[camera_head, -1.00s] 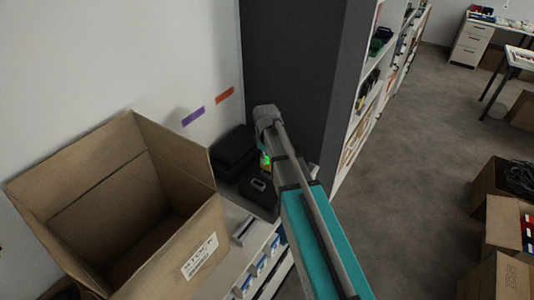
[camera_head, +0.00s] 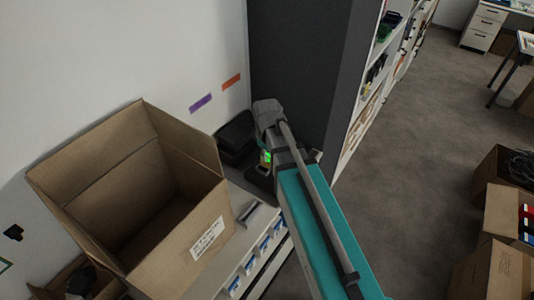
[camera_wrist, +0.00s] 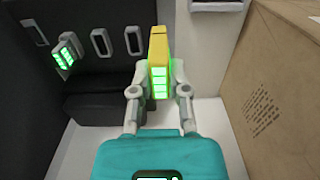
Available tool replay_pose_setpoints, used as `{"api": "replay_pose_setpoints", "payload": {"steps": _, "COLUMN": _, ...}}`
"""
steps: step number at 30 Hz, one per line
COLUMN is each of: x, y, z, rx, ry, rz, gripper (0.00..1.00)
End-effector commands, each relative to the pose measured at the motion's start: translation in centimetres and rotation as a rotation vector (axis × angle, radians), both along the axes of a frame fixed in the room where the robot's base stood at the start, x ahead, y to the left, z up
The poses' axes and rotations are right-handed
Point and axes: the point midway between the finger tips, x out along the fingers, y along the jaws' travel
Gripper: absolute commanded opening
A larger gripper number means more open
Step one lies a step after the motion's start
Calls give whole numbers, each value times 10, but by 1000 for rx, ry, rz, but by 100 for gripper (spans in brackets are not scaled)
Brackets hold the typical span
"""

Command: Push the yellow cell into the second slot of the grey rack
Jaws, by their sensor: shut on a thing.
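My gripper (camera_wrist: 160,95) is shut on the yellow cell (camera_wrist: 158,45), with one finger on each side. The cell is upright in the wrist view, with green lit bars on its near end. The dark grey rack (camera_wrist: 90,86) is to the left in the wrist view, with several oval slots in a row. A cell with green bars (camera_wrist: 66,54) sits in one slot. The slots nearest the yellow cell look empty. The yellow cell is right of them, and I cannot tell whether it touches the rack.
A large open carton (camera_head: 180,235) stands left of my arm and fills the right side of the wrist view (camera_wrist: 275,85). A tall dark panel (camera_head: 300,70) rises behind my gripper. A white shelf (camera_head: 240,262) lies below.

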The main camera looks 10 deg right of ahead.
Motion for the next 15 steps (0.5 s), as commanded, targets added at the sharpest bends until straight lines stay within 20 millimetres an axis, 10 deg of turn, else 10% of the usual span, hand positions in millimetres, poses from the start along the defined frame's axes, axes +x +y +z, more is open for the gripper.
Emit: {"api": "replay_pose_setpoints", "payload": {"steps": 15, "x": 0, "y": 0, "z": -4, "rx": 0, "ry": 0, "rz": 0, "gripper": 0}}
